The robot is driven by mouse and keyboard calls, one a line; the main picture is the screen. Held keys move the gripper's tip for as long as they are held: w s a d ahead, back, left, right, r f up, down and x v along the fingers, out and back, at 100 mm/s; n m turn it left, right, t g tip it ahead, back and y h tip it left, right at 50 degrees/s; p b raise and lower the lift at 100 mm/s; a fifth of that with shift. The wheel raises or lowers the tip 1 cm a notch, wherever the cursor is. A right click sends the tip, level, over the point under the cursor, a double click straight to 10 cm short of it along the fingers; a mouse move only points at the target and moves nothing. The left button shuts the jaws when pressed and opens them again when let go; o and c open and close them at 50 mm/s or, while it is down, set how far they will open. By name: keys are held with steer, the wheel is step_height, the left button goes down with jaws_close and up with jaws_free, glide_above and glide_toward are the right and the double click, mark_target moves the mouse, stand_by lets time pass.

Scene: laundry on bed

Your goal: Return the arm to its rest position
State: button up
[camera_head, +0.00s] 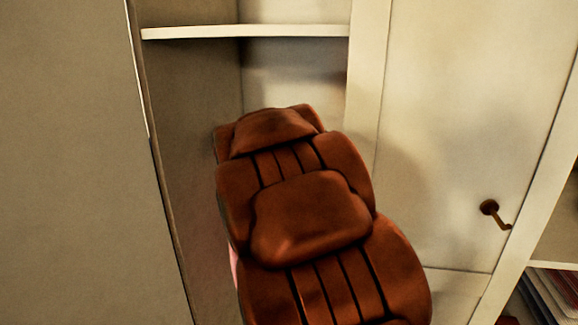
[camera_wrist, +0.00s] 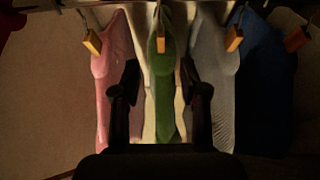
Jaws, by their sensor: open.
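My arm, in padded reddish-brown segments (camera_head: 310,215), stretches from the bottom of the head view up into an open wardrobe compartment. Its far end hides my gripper in that view. In the wrist view my gripper (camera_wrist: 160,88) shows as two dark fingers, spread apart with nothing held between them. It faces a row of hanging clothes. A green garment (camera_wrist: 160,100) hangs behind the gap between the fingers, and I cannot tell whether they touch any cloth.
Pink (camera_wrist: 106,75), pale grey (camera_wrist: 218,75) and dark blue (camera_wrist: 265,95) garments hang alongside. In the head view, a shelf (camera_head: 245,32) crosses above my arm. A closed door with a handle (camera_head: 492,208) stands right, books (camera_head: 550,295) lower right, a plain panel (camera_head: 65,160) left.

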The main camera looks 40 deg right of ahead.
steer(key=shift+s+a+r, duration=0.1)
steer(key=shift+a, duration=0.05)
steer(key=s+a+f+m+g+y, duration=0.3)
steer(key=s+a+f+m, duration=0.2)
steer(key=s+a+m, duration=0.3)
steer(key=s+a+f+m+g+y, duration=0.3)
steer(key=s+a+f+m, duration=0.3)
steer(key=s+a, duration=0.7)
steer(key=s+a+f+m+g+y, duration=0.3)
steer(key=s+a+f+m, duration=0.3)
steer(key=s+a+m, duration=0.4)
steer(key=a+m, duration=0.1)
steer(key=a, duration=0.2)
steer(key=shift+s+y, duration=0.25)
steer(key=shift+y, duration=0.15)
steer(key=shift+d, duration=0.2)
